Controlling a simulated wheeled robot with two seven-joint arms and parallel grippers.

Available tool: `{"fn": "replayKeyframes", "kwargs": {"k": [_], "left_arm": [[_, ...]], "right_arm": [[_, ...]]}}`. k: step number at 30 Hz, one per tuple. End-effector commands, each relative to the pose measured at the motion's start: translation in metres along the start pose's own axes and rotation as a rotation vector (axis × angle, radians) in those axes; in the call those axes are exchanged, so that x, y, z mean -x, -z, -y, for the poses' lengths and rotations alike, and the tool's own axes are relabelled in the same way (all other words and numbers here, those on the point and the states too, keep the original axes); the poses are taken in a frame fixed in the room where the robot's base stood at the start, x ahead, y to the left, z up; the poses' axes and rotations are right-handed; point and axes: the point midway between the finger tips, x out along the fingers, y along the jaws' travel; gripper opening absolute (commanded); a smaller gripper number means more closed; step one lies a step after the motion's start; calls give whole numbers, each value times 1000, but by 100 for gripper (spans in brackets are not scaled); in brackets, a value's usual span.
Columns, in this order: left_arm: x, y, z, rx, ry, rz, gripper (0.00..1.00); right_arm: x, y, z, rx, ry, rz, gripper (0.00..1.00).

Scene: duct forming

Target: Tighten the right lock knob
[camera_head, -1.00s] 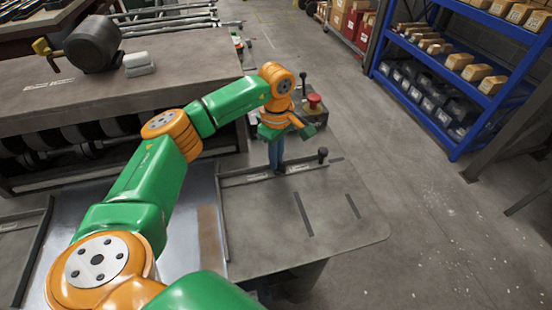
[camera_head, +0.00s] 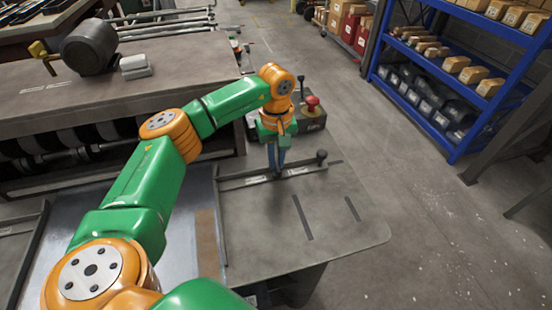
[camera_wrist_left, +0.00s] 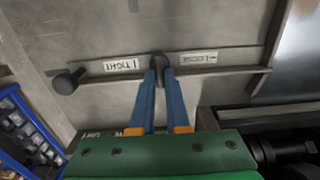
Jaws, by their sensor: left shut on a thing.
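The lock knob (camera_wrist_left: 157,58) is a small dark round piece on the fence bar, between the TIGHT and LOOSE labels in the left wrist view. My left gripper (camera_head: 277,176) reaches down to the bar near the table's back edge. In the left wrist view, the two blue fingers of this gripper (camera_wrist_left: 159,72) are shut on the knob, one on each side. The fingertips hide part of the knob. The TIGHT label (camera_wrist_left: 121,65) is left of the knob and the LOOSE label (camera_wrist_left: 198,57) is right of it. My right gripper is not in view.
A black ball handle (camera_head: 321,156) stands at the bar's right end. A box with a red button (camera_head: 312,103) is behind the table (camera_head: 275,235). The tabletop in front of the bar is clear apart from dark slots. A blue shelf (camera_head: 450,75) stands far right.

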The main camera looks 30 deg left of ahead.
Motion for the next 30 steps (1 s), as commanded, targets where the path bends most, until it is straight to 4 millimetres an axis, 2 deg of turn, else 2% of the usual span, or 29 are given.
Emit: {"fn": "replayKeyframes", "kwargs": {"k": [15,16,19,27,30], "left_arm": [[1,0,0,-18,-2,-2,0],[1,0,0,-18,-2,-2,16],[1,0,0,-17,-2,-2,43],[0,0,0,-17,-1,-1,44],[9,1,-1,-16,-4,-3,44]], "right_arm": [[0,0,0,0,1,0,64],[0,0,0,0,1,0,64],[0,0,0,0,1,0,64],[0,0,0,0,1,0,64],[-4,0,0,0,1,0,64]]}}
